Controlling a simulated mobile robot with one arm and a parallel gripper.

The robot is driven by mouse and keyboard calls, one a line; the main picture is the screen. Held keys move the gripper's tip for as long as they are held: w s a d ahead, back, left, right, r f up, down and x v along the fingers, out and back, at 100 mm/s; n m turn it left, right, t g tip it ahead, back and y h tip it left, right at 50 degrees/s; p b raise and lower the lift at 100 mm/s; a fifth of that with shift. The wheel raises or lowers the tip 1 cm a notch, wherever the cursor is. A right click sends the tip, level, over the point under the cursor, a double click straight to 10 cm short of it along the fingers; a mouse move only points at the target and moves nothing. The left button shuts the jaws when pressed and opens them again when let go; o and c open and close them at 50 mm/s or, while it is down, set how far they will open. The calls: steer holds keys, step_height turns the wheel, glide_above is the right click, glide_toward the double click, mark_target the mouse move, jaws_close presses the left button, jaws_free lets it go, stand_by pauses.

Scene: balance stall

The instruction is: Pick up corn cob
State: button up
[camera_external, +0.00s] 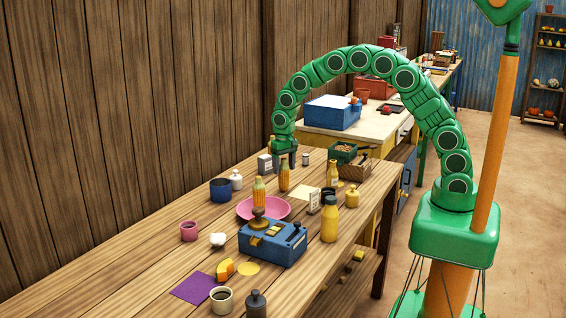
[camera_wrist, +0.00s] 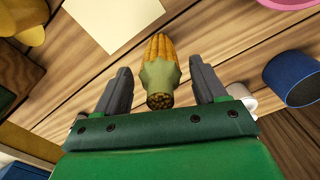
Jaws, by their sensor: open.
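A corn cob (camera_external: 284,178) with yellow kernels stands on the wooden table directly below my gripper (camera_external: 285,162). In the wrist view the corn cob (camera_wrist: 162,50) lies between the two grey fingers of my gripper (camera_wrist: 159,75), its green husk and cut stalk end nearest the camera. My gripper is open, with a gap showing on each side of the cob. Whether the fingertips reach past its end is hard to tell.
A blue scale (camera_external: 280,245) stands in front of the plate. A blue cup (camera_external: 220,190) and white jar (camera_external: 236,179) are left of the cob. Yellow bottles (camera_external: 330,221) and a card (camera_external: 314,201) are right. A plank wall (camera_external: 110,120) runs behind the table.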

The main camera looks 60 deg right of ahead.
steer(key=shift+c, duration=0.2)
jaws_close()
stand_by(0.3)
